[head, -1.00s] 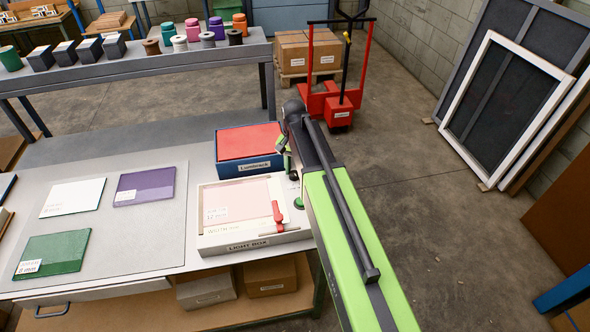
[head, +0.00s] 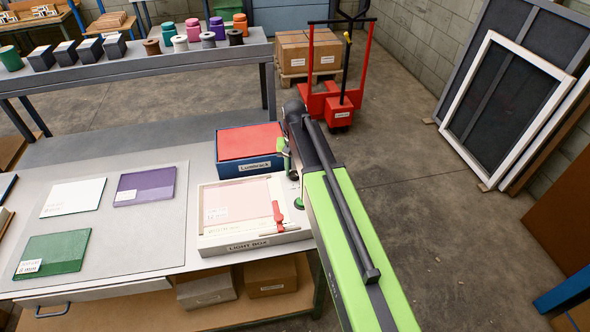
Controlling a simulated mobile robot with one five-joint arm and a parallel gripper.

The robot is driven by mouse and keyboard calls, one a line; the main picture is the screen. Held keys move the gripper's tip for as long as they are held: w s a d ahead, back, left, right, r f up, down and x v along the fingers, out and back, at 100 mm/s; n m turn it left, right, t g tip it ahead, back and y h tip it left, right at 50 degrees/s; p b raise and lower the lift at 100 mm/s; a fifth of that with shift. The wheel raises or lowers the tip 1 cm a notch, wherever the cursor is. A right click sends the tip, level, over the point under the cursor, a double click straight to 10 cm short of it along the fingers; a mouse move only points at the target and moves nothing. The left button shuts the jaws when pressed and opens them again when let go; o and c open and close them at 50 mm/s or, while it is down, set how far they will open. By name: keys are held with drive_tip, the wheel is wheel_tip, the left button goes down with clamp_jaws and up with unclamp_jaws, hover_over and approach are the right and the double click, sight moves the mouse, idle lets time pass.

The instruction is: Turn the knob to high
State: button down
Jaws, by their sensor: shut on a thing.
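The light box (head: 247,244) is a pale box with a lit pinkish panel (head: 235,196), at the front right of the bench. A red lever (head: 279,215) stands at its right front, and a small green round part (head: 299,203) shows at its right edge. My gripper (head: 292,174) points down at the box's back right corner, partly hidden behind my green and black arm. It is shut on the knob, which my gripper and arm hide. The knob's setting cannot be read.
A blue box with a red top (head: 249,142) stands just behind the light box, close to my gripper. White (head: 73,198), purple (head: 146,185) and green (head: 52,254) plates lie to the left. A red pallet truck (head: 331,100) stands on the floor behind.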

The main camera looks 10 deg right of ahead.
sight(294, 172)
drive_tip(key=c, duration=1)
unclamp_jaws()
drive_tip(key=shift+c, duration=0.2)
drive_tip(key=shift+r, duration=0.1)
wheel_tip(294, 172, up, 17)
drive_tip(key=p, duration=1.7)
